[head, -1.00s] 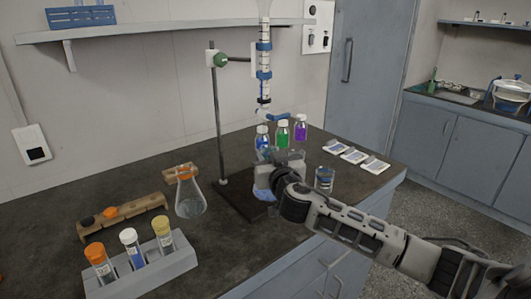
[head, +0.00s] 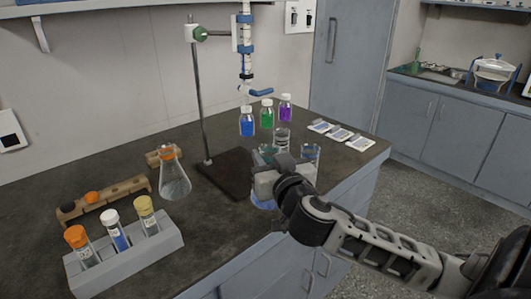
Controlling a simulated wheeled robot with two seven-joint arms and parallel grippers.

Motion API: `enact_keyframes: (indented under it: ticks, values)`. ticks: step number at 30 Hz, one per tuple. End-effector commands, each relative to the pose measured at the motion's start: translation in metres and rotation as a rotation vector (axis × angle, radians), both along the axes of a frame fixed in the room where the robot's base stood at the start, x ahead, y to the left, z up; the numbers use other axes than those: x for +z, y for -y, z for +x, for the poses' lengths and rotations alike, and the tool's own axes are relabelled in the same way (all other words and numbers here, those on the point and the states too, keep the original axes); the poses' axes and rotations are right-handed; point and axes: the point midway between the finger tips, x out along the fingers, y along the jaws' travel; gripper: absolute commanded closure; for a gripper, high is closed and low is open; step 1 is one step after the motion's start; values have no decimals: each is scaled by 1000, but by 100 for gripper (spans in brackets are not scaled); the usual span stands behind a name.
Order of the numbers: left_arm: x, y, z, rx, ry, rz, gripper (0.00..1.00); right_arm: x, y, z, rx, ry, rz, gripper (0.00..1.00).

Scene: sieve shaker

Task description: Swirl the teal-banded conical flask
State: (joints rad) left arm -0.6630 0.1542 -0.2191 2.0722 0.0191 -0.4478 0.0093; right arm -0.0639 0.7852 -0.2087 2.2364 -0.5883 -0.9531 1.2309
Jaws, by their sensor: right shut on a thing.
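The teal-banded conical flask (head: 263,204) is mostly hidden behind my right gripper (head: 270,180). Its bluish lower part shows below the jaws, and a teal patch shows just above them. My right gripper is shut on it, in front of and to the right of the dark stand base (head: 222,172). Whether the flask's bottom touches the bench is hard to tell. My left gripper is not in view.
An orange-banded flask (head: 174,182) stands left of the stand. A tube rack (head: 130,262) is at front left. Clear beakers (head: 311,153) and capped bottles (head: 267,117) are close behind my gripper. The burette (head: 246,60) hangs above the bench.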

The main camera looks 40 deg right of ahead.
Motion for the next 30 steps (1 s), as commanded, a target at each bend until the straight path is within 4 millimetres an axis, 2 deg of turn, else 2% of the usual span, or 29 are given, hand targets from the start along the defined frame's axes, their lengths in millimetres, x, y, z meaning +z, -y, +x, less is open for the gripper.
enact_keyframes:
  ticks: [4,8,22,30]
  values:
    - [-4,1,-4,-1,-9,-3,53,1,-2,-7,0,3,-1,100]
    - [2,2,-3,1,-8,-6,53,7,-4,-11,0,2,0,100]
    - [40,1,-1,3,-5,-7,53,51,-4,-14,-2,3,0,100]
    - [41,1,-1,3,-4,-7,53,51,-4,-14,-1,2,-1,100]
